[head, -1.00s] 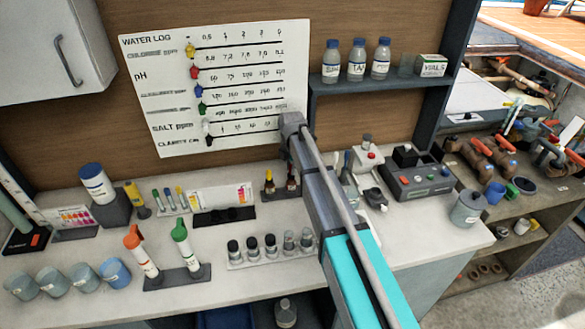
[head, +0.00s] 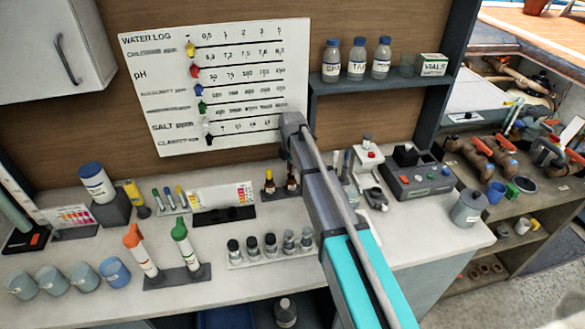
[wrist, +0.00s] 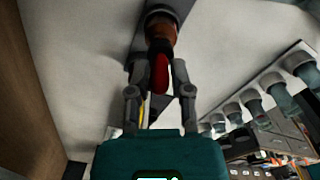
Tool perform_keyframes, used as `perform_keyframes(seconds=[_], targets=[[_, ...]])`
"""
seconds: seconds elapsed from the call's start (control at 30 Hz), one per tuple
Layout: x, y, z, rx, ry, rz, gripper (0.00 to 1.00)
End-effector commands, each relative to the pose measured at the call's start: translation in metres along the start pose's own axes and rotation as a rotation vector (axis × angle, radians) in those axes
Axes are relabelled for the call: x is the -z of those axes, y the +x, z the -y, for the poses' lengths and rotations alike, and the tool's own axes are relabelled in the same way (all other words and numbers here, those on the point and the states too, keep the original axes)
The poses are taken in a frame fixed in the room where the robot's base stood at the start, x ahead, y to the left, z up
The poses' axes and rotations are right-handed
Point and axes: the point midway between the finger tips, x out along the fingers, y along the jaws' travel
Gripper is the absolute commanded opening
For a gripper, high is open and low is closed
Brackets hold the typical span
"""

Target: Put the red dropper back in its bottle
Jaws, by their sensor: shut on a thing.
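My gripper (wrist: 160,72) is shut on the red dropper (wrist: 160,74), whose red bulb sits between the two fingers in the wrist view. The brown bottle (wrist: 163,32) is right beyond the bulb and in line with it. I cannot tell whether the dropper is seated in the bottle or only over its mouth. In the head view the brown bottle (head: 291,184) stands at the dark holder, partly hidden by my arm, and my fingertips are hidden. A second dark bottle with a yellow top (head: 269,183) stands just to its left.
A rack of several small capped vials (head: 270,251) stands in front of the holder. A colour card (head: 222,196) is to the left, and a grey device with buttons (head: 418,180) to the right. The water log board (head: 220,90) is on the wall behind.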

Motion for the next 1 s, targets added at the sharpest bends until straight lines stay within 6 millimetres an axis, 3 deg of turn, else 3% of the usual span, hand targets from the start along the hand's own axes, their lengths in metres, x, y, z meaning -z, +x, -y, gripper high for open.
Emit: perform_keyframes(seconds=[0.93,1.0], targets=[[-0.0006,0.0084,0.0004,0.000,0.001,0.000,0.18],[-0.0006,0.0080,0.0004,0.000,0.001,0.000,0.37]])
